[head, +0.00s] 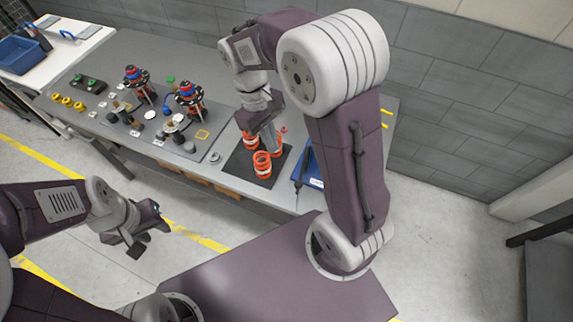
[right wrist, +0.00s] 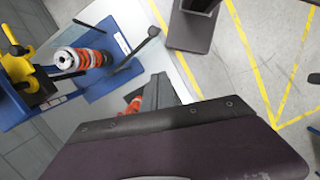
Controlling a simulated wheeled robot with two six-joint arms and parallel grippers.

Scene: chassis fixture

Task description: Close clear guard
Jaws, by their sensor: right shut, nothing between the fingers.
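A blue fixture (head: 312,168) stands at the right end of the bench, partly hidden behind my right arm. The right wrist view shows a blue base (right wrist: 105,50) with a dark lever and a blue stand with a yellow clamp (right wrist: 15,65). My right gripper (head: 270,138) is shut and empty above the dark mat, close to the orange coils (head: 262,164); whether it touches them is unclear. My left gripper (head: 147,232) is open and empty, in front of the bench and away from it.
A blue bin (head: 20,55) sits on a white table at the far left. The floor in front is clear, with yellow lines.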

